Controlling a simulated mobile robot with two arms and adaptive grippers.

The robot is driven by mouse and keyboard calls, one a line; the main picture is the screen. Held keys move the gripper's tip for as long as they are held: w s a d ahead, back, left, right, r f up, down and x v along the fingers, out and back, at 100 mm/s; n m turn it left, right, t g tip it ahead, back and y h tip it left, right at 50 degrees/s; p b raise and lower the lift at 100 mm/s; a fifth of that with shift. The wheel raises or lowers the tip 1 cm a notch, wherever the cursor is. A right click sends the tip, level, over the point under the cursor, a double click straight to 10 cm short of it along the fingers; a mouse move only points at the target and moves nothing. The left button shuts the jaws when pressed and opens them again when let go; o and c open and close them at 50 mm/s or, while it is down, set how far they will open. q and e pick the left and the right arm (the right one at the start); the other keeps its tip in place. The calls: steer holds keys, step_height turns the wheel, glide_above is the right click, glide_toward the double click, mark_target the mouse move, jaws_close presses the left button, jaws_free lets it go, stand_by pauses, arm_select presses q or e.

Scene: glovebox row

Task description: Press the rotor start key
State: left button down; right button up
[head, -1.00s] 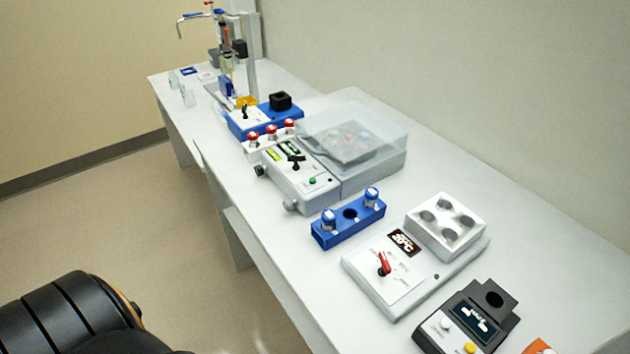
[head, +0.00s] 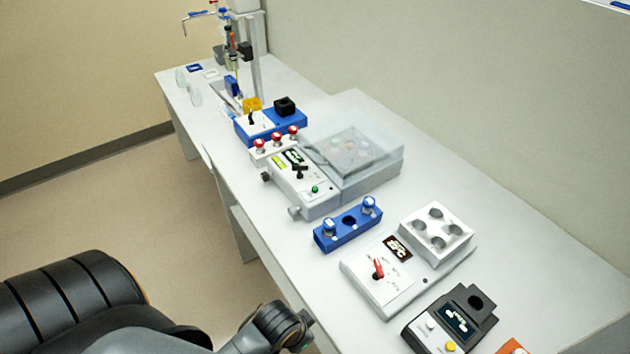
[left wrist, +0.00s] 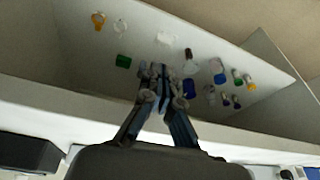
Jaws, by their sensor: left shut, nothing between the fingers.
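The green key (head: 315,189) is a small round button on the sloped front panel of the grey-white centrifuge (head: 318,207), beside a black knob (head: 299,171). The centrifuge's clear lid (head: 355,155) is down. My left arm comes in at the lower left in the head view, below and in front of the centrifuge, well apart from the key. My left gripper (left wrist: 158,70) shows only in the left wrist view, with its fingers together and nothing between them. The key cannot be made out there. My right gripper is not in view.
A blue rack (head: 347,225) with vials, a white device with a red knob (head: 378,268) and a black device (head: 462,317) stand nearer on the bench. Red-capped vials (head: 277,139) stand beside the centrifuge. A blue-based device (head: 270,122) stands beyond.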

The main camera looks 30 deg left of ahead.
arm_select(q)
step_height(320, 180, up, 8)
steer(key=p, duration=0.1)
steer(key=w+m, duration=0.2)
steer(key=w, duration=0.1)
steer(key=w+d+r+m+t+h, duration=0.1)
steer(key=w+m, duration=0.2)
steer(key=w+d+r+m+t, duration=0.1)
steer(key=w+m, duration=0.2)
steer(key=shift+w+r+h, duration=0.15)
steer(key=shift+r+h, duration=0.05)
steer(key=shift+h, duration=0.2)
steer(key=w+m, duration=0.1)
steer(key=w, duration=0.1)
steer(key=w+a+r+m, duration=0.1)
steer(key=m, duration=0.1)
steer(key=w+m, duration=0.2)
steer(key=shift+w+a+r+t+h+p, duration=0.2)
steer(key=shift+w+r+t+h+p, duration=0.1)
steer(key=shift+w+r+t+p, duration=0.1)
steer(key=w+a+r+m+t, duration=0.1)
steer(key=w+a+r+m, duration=0.5)
steer(key=a, duration=0.3)
steer(key=w+a+r+m+t+y, duration=0.1)
steer(key=w+a+r+m, duration=0.5)
steer(key=w+a, duration=0.3)
steer(key=shift+a+r+m+t+p, duration=0.3)
steer(key=shift+r+m+t+p, duration=0.1)
steer(key=shift+r, duration=0.25)
steer(key=shift+f, duration=0.15)
